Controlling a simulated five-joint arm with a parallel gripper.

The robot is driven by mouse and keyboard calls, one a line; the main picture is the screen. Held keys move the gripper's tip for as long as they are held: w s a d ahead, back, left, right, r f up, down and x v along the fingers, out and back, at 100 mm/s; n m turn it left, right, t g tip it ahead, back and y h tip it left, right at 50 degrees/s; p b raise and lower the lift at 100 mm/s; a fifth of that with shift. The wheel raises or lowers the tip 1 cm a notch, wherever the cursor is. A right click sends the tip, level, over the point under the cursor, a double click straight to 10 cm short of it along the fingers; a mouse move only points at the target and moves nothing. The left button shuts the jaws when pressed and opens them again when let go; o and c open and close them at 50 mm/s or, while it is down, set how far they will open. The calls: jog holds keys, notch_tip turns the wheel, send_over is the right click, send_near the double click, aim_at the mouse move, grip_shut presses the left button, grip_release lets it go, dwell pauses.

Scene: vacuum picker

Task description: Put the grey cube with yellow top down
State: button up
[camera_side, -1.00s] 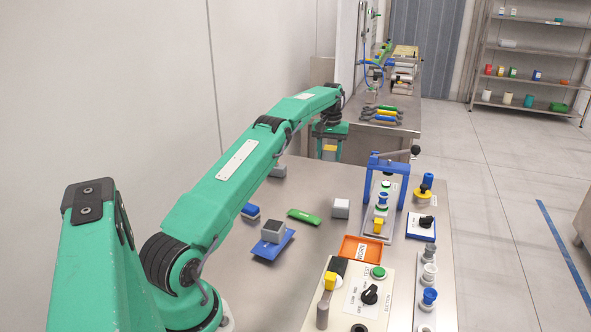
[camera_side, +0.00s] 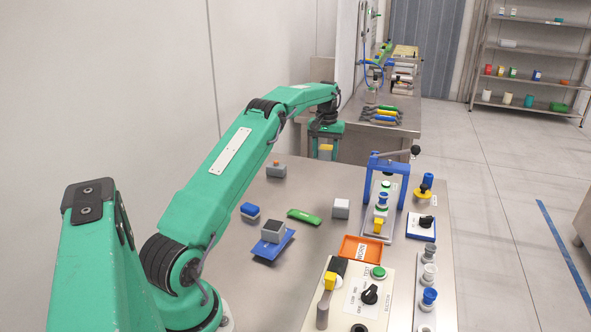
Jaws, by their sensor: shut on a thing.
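The grey cube with yellow top (camera_side: 325,148) is between the fingers of my gripper (camera_side: 325,153) at the far side of the table. Only its yellow top and a little of its grey side show. My gripper is shut on it. The green fingers hide part of it. I cannot tell from this view whether the cube touches the table.
Nearer are a blue-topped cube (camera_side: 250,212), a dark-topped cube on a blue plate (camera_side: 272,248), a green block (camera_side: 304,217) and a pale cube (camera_side: 341,208). A blue-framed press (camera_side: 387,165) stands right.

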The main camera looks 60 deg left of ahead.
jog(key=s+d, duration=0.4)
jog(key=s, duration=0.3)
jog(key=s+d, duration=0.4)
jog(key=s, duration=0.4)
jog(key=shift+s+d+r+m, duration=0.2)
jog(key=shift+s+d+m, duration=0.05)
jog(key=shift+d+m, duration=0.15)
jog(key=shift+a, duration=0.1)
jog(key=s+a+f, duration=0.1)
jog(key=a+f, duration=0.1)
jog(key=a, duration=0.1)
jog(key=s+a+f, duration=0.1)
jog(key=a+f, duration=0.1)
jog(key=a, duration=0.2)
jog(key=s+a+f, duration=0.2)
jog(key=a+f, duration=0.1)
jog(key=shift+a, duration=0.4)
jog(key=shift+f, duration=2)
jog(key=shift+f, duration=0.1)
